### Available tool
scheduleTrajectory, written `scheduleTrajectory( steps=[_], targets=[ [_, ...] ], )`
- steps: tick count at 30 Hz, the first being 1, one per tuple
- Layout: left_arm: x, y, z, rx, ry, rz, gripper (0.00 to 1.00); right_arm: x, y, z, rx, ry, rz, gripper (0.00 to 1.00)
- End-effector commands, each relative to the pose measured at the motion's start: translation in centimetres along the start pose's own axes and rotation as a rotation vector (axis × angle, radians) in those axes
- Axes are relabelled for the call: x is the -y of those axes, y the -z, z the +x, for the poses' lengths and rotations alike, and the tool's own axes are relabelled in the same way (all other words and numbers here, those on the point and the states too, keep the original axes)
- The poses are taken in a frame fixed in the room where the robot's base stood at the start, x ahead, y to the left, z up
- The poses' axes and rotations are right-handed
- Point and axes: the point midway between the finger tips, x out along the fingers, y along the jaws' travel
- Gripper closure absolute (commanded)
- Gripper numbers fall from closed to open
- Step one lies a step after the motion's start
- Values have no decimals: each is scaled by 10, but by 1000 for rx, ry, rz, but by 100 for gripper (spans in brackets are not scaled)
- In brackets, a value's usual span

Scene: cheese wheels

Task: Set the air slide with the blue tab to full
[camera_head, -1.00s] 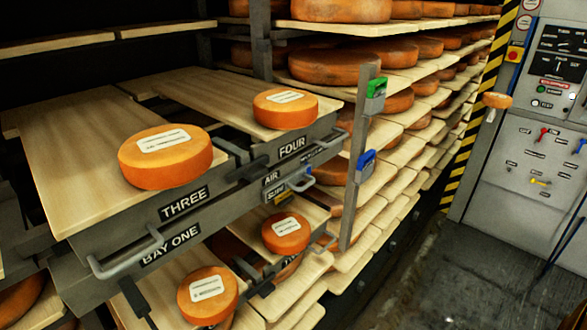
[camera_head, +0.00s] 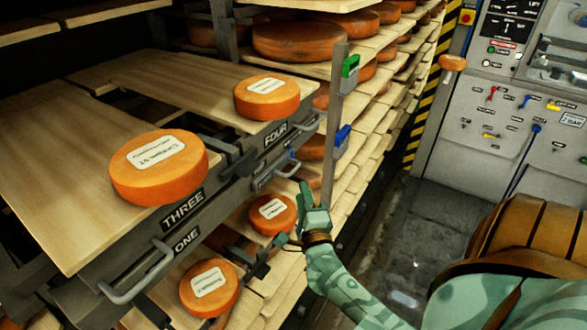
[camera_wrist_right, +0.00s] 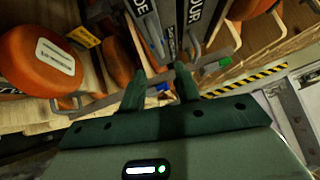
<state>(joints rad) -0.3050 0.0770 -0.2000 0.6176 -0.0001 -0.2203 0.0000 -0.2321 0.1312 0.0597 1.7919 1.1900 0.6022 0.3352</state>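A blue tab (camera_head: 342,138) sits on an upright grey post (camera_head: 331,168) at the rack's front corner, below a green tab (camera_head: 350,66). A smaller blue piece (camera_head: 292,154) shows on the rack front under the FOUR label; which blue part is the air slide's tab I cannot tell. My right gripper (camera_head: 297,212) is open and empty, just below and left of the post's blue tab. In the wrist view, the blue tab (camera_wrist_right: 162,87) lies beyond and between its spread fingers (camera_wrist_right: 160,92), with the green tab (camera_wrist_right: 225,62) to the right. My left gripper is out of view.
Cheese wheels rest on boards marked THREE (camera_head: 158,167) and FOUR (camera_head: 267,99). Another wheel (camera_head: 273,214) lies close left of my right gripper. A grey handle (camera_head: 135,278) juts from the rack. A control panel (camera_head: 490,130) stands at right, with open floor before it.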

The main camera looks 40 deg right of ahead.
Motion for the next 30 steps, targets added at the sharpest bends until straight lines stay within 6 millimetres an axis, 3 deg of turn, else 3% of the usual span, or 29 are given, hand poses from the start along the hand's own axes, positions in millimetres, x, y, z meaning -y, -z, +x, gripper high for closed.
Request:
scheduleTrajectory(
  steps=[6, 12, 24, 25, 28, 30],
  targets=[
    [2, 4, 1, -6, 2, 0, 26, 0, 0, 55, 0, 2, -1, 67],
    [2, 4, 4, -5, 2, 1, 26, -1, -1, 86, 2, 0, -4, 67],
    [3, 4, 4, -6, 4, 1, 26, -1, 0, 97, 2, -2, -3, 67],
    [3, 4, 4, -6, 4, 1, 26, -1, 0, 97, 2, -2, -3, 70],
    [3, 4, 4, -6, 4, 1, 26, -1, 0, 97, 2, -1, -3, 98],
    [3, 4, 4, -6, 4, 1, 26, 0, -1, 97, 2, -1, -4, 100]
  ],
)
